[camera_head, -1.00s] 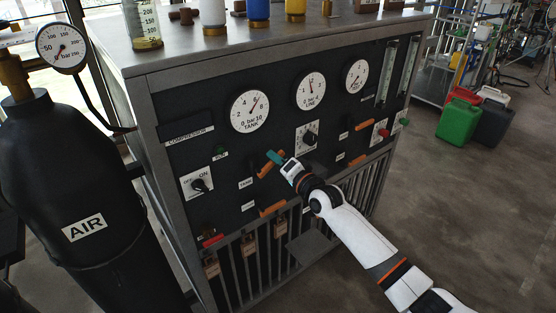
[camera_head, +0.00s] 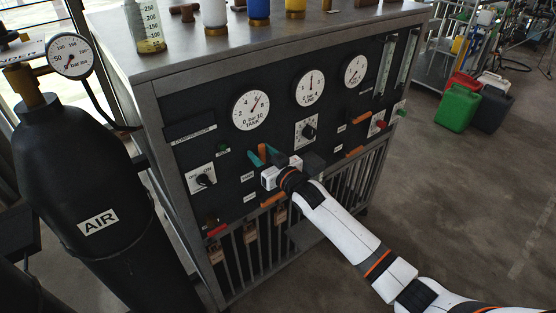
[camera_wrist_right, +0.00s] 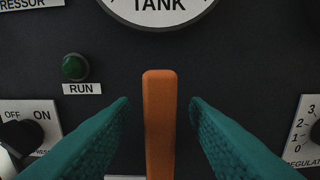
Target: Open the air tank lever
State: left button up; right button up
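The orange air tank lever (camera_head: 262,151) stands upright on the dark panel below the tank gauge (camera_head: 250,110). In the right wrist view the lever (camera_wrist_right: 160,125) stands vertical in the middle, below the "TANK" dial edge. My right gripper (camera_head: 264,156) is at the lever, with one teal finger on each side. The right wrist view shows gaps between the lever and both fingertips, so the gripper (camera_wrist_right: 159,108) is open around it. The lever's lower end is hidden by the gripper in the head view. My left gripper is not in view.
Other orange levers lie slanted at the lower panel (camera_head: 273,199), the right (camera_head: 354,151) and the upper right (camera_head: 361,117). An OFF/ON switch (camera_head: 204,180) and regulator knob (camera_head: 308,132) flank the gripper. A black air cylinder (camera_head: 75,185) stands left.

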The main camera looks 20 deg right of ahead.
aim_at(263, 154)
jog(key=shift+r, duration=0.1)
jog(key=shift+s+d+r+p, duration=0.1)
jog(key=shift+s+d+p, duration=0.05)
jog(key=shift+s+p, duration=0.25)
jog(key=p+v, duration=0.3)
jog(key=v, duration=0.2)
jog(key=shift+s+d+p, duration=0.2)
jog(key=shift+s+p, duration=0.2)
jog(key=shift+s, duration=0.15)
